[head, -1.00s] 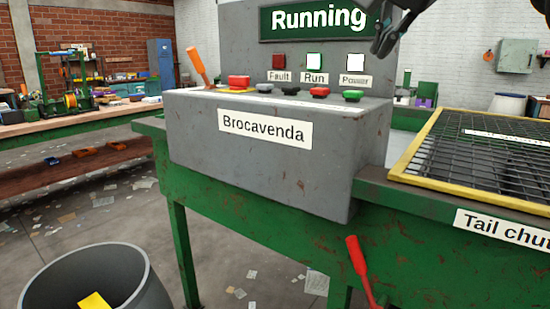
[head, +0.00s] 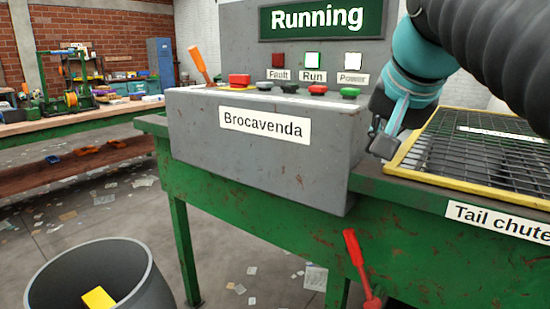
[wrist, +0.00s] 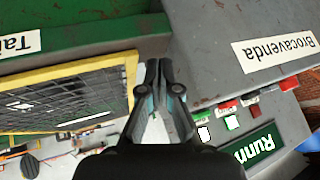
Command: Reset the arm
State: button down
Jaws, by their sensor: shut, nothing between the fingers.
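My gripper (head: 384,142) is at the right end of the grey control box in the head view, beside the yellow-framed grid. It is tilted downward with no object in it. In the wrist view my gripper (wrist: 158,64) has its fingers together and empty, between the grid and the control box. The control box (head: 230,165) carries a "Brocavenda" label, a row of buttons (head: 290,88) and an orange-handled lever (head: 199,64).
The yellow-framed grid (head: 400,152) lies at right above the "Tail chute" label (head: 498,220). A red lever (head: 355,250) sticks up in front of the green frame. A grey bin (head: 140,285) with a yellow piece in it stands at lower left. The floor at left holds scattered papers.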

jog(key=s+f+n+g, duration=0.1)
jog(key=s+f, duration=0.5)
jog(key=f, duration=0.9)
jog(key=s+f+n+g, duration=0.1)
jog(key=s+f+n, duration=0.3)
jog(key=f, duration=1.1)
jog(key=shift+s, duration=1.1)
jog(key=shift+d+f, duration=0.1)
